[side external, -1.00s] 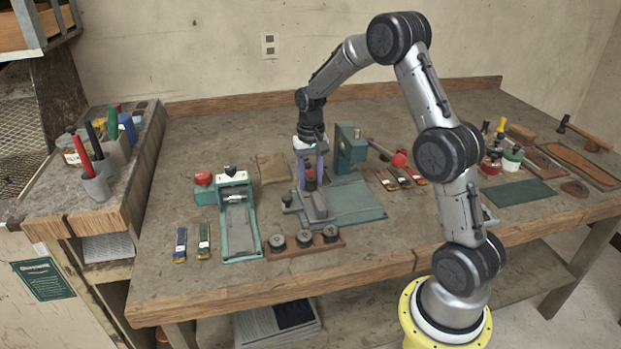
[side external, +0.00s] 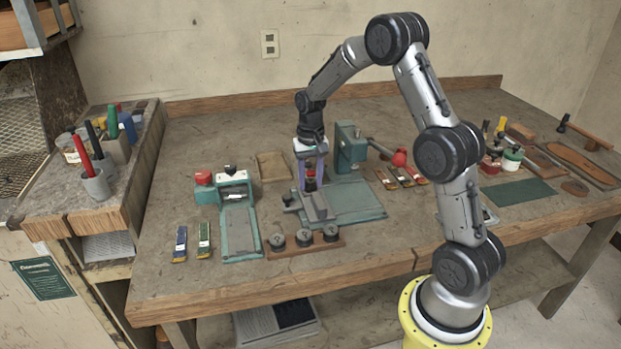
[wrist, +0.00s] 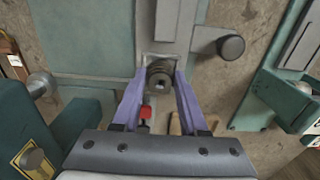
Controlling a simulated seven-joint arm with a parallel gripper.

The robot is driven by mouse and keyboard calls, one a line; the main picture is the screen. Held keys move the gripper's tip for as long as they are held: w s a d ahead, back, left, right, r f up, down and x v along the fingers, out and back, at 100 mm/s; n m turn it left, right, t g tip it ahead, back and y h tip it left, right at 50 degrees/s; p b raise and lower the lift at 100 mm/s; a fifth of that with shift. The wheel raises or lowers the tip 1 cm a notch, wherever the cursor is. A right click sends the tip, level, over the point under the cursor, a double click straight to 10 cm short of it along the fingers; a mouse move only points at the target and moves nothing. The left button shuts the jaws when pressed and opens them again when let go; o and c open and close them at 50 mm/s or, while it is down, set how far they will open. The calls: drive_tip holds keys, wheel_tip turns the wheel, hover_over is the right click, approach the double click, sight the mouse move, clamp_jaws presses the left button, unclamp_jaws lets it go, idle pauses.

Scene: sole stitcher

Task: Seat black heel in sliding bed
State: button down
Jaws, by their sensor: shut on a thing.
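My gripper (wrist: 160,76) has two purple fingers, which also show in the side view (side external: 311,179). They are shut on a dark round piece, the black heel (wrist: 159,72), with a small square hole in its face. The grey sliding bed (wrist: 172,20) runs away from the fingers in the wrist view and also shows in the side view (side external: 320,208). The heel is at the near end of the bed, over a pale square frame there. I cannot tell whether it touches the bed. The underside of the heel is hidden.
A grey lever with a round dark knob (wrist: 231,47) sticks out beside the bed. A teal upright block (side external: 351,150) stands close behind my gripper. A wooden strip with several dark round pieces (side external: 304,238) lies in front. A teal fixture (side external: 240,233) stands left.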

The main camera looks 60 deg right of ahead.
drive_tip(key=shift+f, duration=0.1)
drive_tip(key=c, duration=0.7)
unclamp_jaws()
drive_tip(key=shift+r, duration=5.55)
